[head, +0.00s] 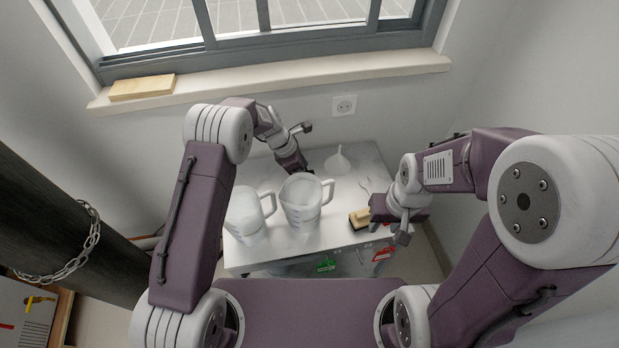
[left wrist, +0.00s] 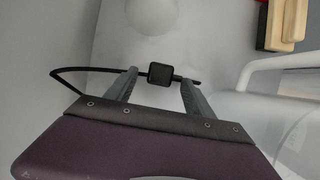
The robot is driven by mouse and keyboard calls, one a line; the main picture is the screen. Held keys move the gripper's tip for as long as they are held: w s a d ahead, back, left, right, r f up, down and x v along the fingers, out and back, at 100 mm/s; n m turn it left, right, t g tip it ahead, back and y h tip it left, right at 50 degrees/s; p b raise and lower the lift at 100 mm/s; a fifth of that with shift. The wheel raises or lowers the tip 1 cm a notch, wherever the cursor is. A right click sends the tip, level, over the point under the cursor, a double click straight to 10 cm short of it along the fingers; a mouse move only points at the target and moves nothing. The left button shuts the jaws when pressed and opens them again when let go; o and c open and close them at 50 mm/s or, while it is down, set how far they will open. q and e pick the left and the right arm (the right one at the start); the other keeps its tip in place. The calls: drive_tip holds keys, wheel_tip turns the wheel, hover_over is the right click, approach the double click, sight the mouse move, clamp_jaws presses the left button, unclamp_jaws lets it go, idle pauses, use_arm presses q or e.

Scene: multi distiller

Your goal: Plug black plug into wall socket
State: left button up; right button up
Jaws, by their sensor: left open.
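The black plug (left wrist: 159,72), a small dark block on a black cable (left wrist: 68,74), shows in the left wrist view between the two fingertips of my left gripper (left wrist: 158,80). The jaws are open around it; whether a finger touches it I cannot tell. In the head view the left gripper (head: 297,165) is at the back of the metal table, below and left of the wall socket (head: 345,105), and the plug is not distinguishable. The white wall socket is free of any plug. My right gripper (head: 402,228) is over the table's right side, its jaws unclear.
Two clear measuring jugs (head: 301,205) stand on the metal table (head: 283,252). A white flask-like vessel (head: 340,163) stands at the back under the socket. A wooden block or brush (head: 361,218) lies by the right gripper. A windowsill (head: 300,76) juts out above.

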use_arm(q)
drive_tip(key=shift+x, duration=0.8)
drive_tip(key=shift+r, duration=0.1)
clamp_jaws()
wheel_tip(320, 180, up, 10)
drive_tip(key=p, duration=0.2)
drive_tip(key=shift+p, duration=0.3)
